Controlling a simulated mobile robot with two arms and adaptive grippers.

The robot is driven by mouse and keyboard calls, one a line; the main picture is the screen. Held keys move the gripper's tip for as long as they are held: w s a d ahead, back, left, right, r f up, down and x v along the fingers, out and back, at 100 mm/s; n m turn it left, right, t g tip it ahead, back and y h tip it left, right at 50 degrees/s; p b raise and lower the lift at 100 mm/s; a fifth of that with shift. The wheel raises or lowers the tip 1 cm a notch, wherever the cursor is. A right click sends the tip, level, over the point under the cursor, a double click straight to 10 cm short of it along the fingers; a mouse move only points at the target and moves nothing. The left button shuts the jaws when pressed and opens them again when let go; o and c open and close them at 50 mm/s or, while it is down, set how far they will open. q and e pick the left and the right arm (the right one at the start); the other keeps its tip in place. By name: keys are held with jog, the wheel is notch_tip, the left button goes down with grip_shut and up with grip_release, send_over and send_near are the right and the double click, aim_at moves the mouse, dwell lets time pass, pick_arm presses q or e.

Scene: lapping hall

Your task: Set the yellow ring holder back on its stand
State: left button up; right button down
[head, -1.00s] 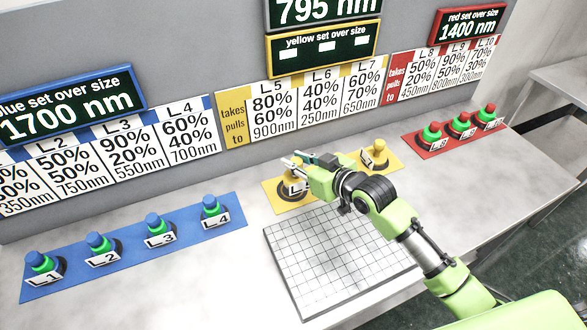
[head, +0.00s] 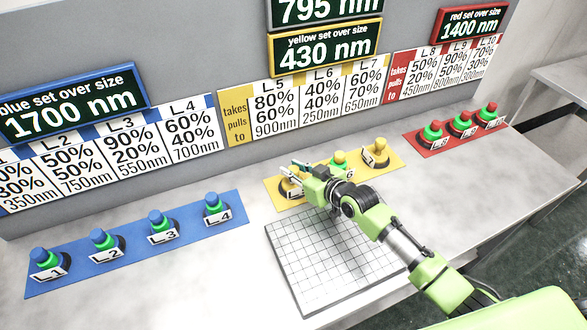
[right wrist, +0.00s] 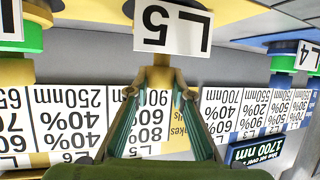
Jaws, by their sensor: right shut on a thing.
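The yellow ring holder (right wrist: 160,78) is a small yellow knob and stem between the two fingers of my right gripper (right wrist: 160,95) in the right wrist view, which is upside down. The gripper is shut on it. It is in line with the L5 stand, whose dark base sits behind the white L5 tag (right wrist: 172,28). The tag hides where the holder meets the stand. In the head view my right gripper (head: 298,172) is over the L5 place (head: 288,190) at the left end of the yellow mat (head: 275,200). My left gripper is out of view.
L6 (head: 339,160), with a green ring, and L7 (head: 376,151) stand right of the gripper. Blue-topped stands line the blue mat (head: 190,232); red-topped ones line the red mat (head: 430,149). A white gridded plate (head: 315,270) lies in front. The yellow display (head: 325,46) reads 430 nm.

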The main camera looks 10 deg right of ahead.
jog(key=c, duration=1.8)
grip_release()
jog(key=shift+f, duration=0.1)
jog(key=shift+r, duration=0.25)
jog(key=shift+s+d, duration=0.15)
jog(key=shift+s, duration=0.15)
jog(key=v, duration=1.1)
jog(key=shift+s+r, duration=0.1)
jog(key=shift+r, duration=0.05)
